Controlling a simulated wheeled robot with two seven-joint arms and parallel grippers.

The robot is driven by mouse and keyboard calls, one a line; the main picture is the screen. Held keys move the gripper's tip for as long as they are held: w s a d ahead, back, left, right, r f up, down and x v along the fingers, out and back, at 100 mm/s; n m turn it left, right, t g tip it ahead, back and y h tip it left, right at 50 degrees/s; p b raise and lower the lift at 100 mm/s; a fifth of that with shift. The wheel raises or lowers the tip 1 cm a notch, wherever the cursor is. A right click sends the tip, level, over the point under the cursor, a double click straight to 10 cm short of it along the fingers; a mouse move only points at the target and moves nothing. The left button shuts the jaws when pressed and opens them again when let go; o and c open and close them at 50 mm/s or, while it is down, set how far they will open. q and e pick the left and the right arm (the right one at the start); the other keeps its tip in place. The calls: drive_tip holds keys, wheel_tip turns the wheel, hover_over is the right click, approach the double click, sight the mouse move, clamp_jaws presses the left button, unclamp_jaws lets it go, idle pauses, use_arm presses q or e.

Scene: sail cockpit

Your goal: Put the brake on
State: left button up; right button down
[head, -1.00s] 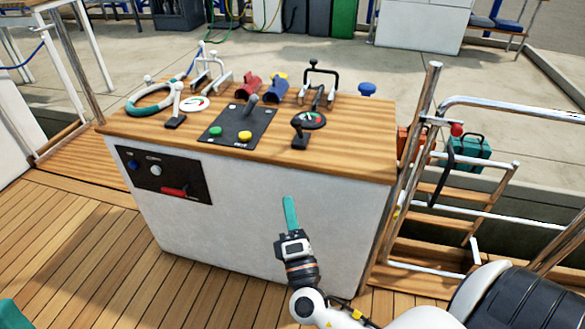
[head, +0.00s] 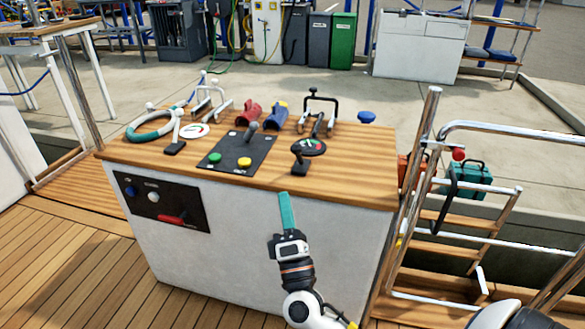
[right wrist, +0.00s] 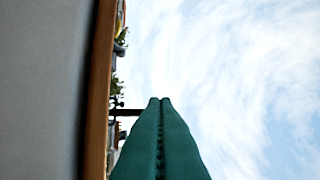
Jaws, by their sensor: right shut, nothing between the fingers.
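Several controls sit on the wooden console top (head: 350,150); I cannot read which is labelled as the brake. A black lever (head: 300,157) stands by a round dial at the front right. Another black lever (head: 251,130) rises from a dark plate with green and yellow buttons. A white lever (head: 176,130) stands at the left. A red handle (head: 172,219) lies on the dark front panel. My right gripper (head: 284,196) is shut and empty, its teal fingers by the console's front edge, also seen in the right wrist view (right wrist: 160,101). My left gripper is out of view.
A black lever with a red knob (head: 458,154) is by the metal rails at right. Red and blue cups (head: 275,116) and metal frames stand at the console's back. The wooden deck (head: 70,260) is clear at left.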

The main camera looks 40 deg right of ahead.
sight(299, 156)
drive_tip(key=x, duration=0.4)
drive_tip(key=d+r, duration=0.1)
drive_tip(key=w+d+r, duration=0.1)
drive_tip(key=d, duration=0.1)
drive_tip(key=shift+w+d+r+p, duration=0.1)
drive_tip(key=shift+d+r+p, duration=0.1)
drive_tip(key=shift+p, duration=0.15)
drive_tip(key=shift+r, duration=0.1)
